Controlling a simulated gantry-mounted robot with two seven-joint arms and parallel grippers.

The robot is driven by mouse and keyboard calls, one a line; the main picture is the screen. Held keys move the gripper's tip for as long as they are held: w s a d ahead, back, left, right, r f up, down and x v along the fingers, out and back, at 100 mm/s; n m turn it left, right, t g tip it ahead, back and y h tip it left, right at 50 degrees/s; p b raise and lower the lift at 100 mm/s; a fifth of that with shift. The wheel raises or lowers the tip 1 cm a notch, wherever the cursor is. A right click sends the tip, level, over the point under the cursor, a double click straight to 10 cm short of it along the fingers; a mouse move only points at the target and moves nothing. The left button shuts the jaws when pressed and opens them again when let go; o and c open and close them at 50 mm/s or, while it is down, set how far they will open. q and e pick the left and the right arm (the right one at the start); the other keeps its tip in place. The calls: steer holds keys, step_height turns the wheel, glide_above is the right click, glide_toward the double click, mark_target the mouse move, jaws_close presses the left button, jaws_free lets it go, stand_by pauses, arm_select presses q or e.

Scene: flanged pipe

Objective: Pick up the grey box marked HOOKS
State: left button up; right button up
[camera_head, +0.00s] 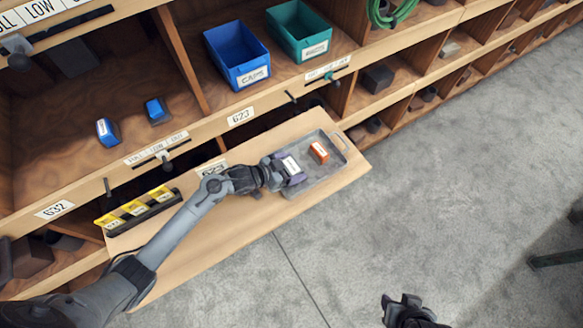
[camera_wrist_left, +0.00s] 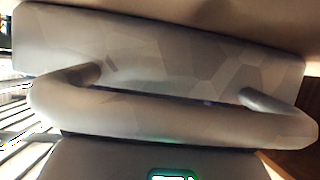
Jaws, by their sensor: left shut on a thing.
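In the left wrist view, a grey curved bar (camera_wrist_left: 180,115) in front of a mottled grey wall fills most of the picture; the box's label does not show there. My right gripper (camera_head: 402,304) is at the bottom edge, far from the box; its jaw opening is unclear.
The tray rests on a wooden board (camera_head: 230,245) sticking out from the shelves. A yellow-black rack (camera_head: 137,209) stands left. Blue (camera_head: 237,56) and green (camera_head: 299,31) bins stand behind.

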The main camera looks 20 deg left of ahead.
arm_select(q)
steer(key=shift+c, duration=0.6)
steer(key=shift+r, duration=0.1)
